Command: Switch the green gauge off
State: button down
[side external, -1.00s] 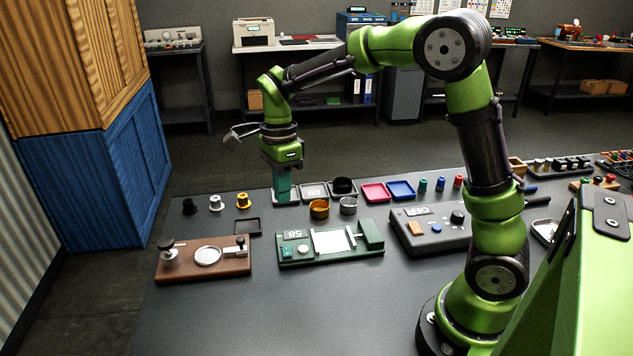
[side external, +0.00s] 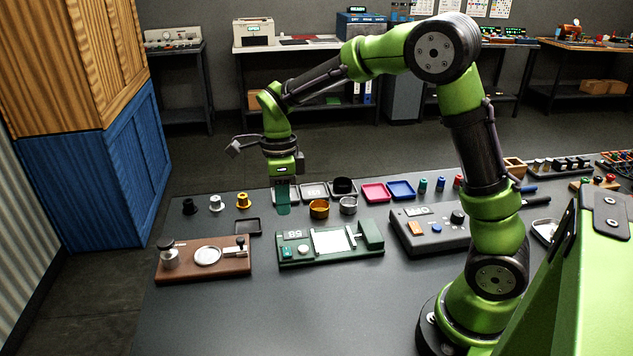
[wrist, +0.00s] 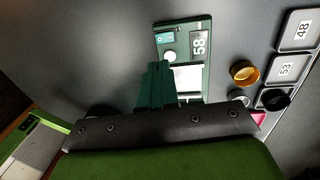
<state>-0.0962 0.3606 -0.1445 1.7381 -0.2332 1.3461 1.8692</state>
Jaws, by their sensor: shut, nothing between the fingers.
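The green gauge (side external: 372,236) lies on the dark table, with a white plate in its middle. Its left end has a lit display (side external: 295,234) reading 58, a teal square button (side external: 287,252) and a white round knob (side external: 303,250). The gauge also shows in the wrist view (wrist: 206,68), its display, teal button and knob in sight beyond my fingers. My gripper (side external: 283,210) is shut and empty, pointing down above the table. In the side view its fingertips appear behind the gauge's left end, apart from it. In the wrist view my fingers (wrist: 156,72) hide part of the gauge.
A brown wooden fixture (side external: 231,262) stands left of the gauge and a grey control box (side external: 436,240) right of it. A gold ring (side external: 319,209), a silver ring (side external: 348,205) and small trays lie behind. The table in front is clear.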

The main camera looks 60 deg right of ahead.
aim_at(287, 254)
jog(key=f, duration=0.6)
jog(key=a+f, duration=0.1)
jog(key=f, duration=0.3)
jog(key=shift+s+f, duration=0.1)
jog(key=shift+s, duration=0.3)
